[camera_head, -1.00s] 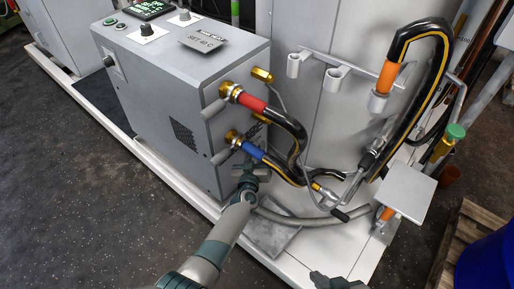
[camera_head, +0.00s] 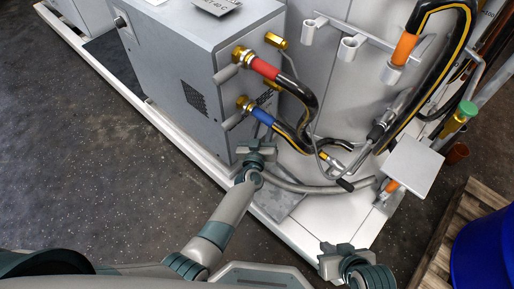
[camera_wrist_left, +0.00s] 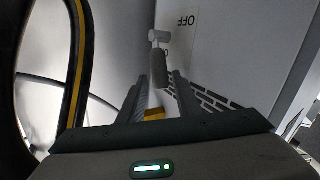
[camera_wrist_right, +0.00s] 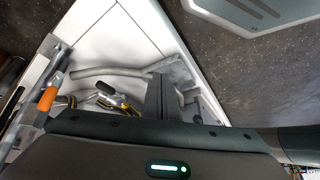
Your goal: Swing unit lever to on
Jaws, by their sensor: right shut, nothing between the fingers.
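The grey lever (camera_wrist_left: 159,65) shows in the left wrist view, beside a label reading OFF (camera_wrist_left: 187,20) upside down. It lies beyond the fingertips of my left gripper (camera_wrist_left: 162,88), seen in line with the gap between them; I see no clear contact. That gripper is open, and in the head view it (camera_head: 257,152) is low by the unit's (camera_head: 180,60) front corner, below the blue-banded hose (camera_head: 262,117). I cannot pick out the lever in the head view. My right gripper (camera_head: 338,250) is shut and empty over the white platform edge; its fingers (camera_wrist_right: 160,98) show in its wrist view.
Black hoses with red (camera_head: 265,69) and blue bands leave brass fittings above my left gripper. A grey hose (camera_head: 310,188) lies on the platform. A square plate (camera_head: 412,165) stands to the right, with a blue drum (camera_head: 488,250) on a pallet. Floor at left is clear.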

